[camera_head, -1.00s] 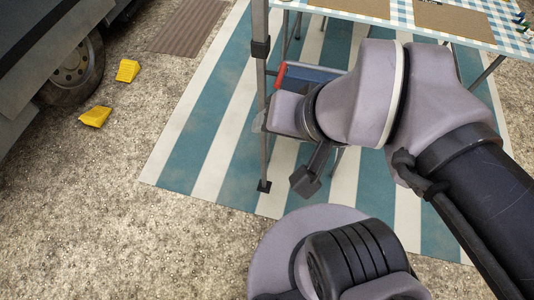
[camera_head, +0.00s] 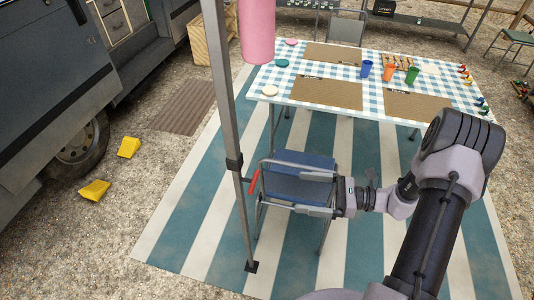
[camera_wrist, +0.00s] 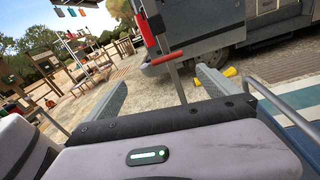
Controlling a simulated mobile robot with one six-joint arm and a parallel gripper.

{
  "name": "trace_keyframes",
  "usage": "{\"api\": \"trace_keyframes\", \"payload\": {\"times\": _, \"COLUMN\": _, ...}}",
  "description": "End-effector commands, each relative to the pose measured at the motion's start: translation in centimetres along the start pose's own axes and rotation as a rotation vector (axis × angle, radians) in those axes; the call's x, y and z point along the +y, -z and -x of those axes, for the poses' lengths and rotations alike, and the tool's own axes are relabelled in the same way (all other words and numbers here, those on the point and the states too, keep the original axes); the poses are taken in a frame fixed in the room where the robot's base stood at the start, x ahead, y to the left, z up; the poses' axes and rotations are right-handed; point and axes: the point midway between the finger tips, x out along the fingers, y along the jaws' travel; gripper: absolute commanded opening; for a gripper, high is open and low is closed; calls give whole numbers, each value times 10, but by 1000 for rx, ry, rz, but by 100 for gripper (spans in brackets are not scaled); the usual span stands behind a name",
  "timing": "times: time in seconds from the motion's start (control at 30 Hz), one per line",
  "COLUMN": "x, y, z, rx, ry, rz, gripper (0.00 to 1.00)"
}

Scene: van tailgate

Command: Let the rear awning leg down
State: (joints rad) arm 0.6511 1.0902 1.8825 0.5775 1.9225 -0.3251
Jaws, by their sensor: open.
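The rear awning leg (camera_head: 222,90) is a slim grey pole with a dark clamp collar (camera_head: 234,163) partway up and a small dark foot (camera_head: 251,266) over the striped mat. A red lever (camera_head: 254,182) sticks out beside the collar. In the wrist view the red lever (camera_wrist: 167,57) crosses in front of the grey pole, seen between the fingers. My gripper (camera_wrist: 159,78) is open and empty, its two grey fingers spread. In the head view my gripper (camera_head: 300,191) lies right of the lever, pointing at it; contact is not visible.
A blue folding chair (camera_head: 300,160) stands right behind the gripper. The checked table (camera_head: 345,62) with mats and cups is beyond. A pink cylinder (camera_head: 257,30) hangs near the pole. Yellow chocks (camera_head: 95,190) lie by the van wheel.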

Motion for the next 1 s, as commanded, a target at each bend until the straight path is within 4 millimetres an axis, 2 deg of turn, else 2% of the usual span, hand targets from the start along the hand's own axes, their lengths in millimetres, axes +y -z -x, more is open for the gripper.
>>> {"api": "trace_keyframes", "payload": {"times": 0.07, "x": -6, "y": 8, "z": 5, "rx": -48, "ry": 44, "rz": -45, "gripper": 100}}
{"api": "trace_keyframes", "payload": {"times": 0.17, "x": -9, "y": 13, "z": 0, "rx": -68, "ry": 61, "rz": -60, "gripper": 100}}
{"api": "trace_keyframes", "payload": {"times": 0.27, "x": -9, "y": 13, "z": -21, "rx": -66, "ry": 55, "rz": -61, "gripper": 100}}
{"api": "trace_keyframes", "payload": {"times": 0.5, "x": -12, "y": 10, "z": -93, "rx": -63, "ry": 52, "rz": -59, "gripper": 100}}
{"api": "trace_keyframes", "payload": {"times": 0.7, "x": -15, "y": 6, "z": -140, "rx": -63, "ry": 53, "rz": -59, "gripper": 100}}
{"api": "trace_keyframes", "payload": {"times": 0.83, "x": -16, "y": 5, "z": -158, "rx": -63, "ry": 54, "rz": -60, "gripper": 100}}
{"api": "trace_keyframes", "payload": {"times": 1.0, "x": -17, "y": 3, "z": -167, "rx": -64, "ry": 56, "rz": -59, "gripper": 100}}
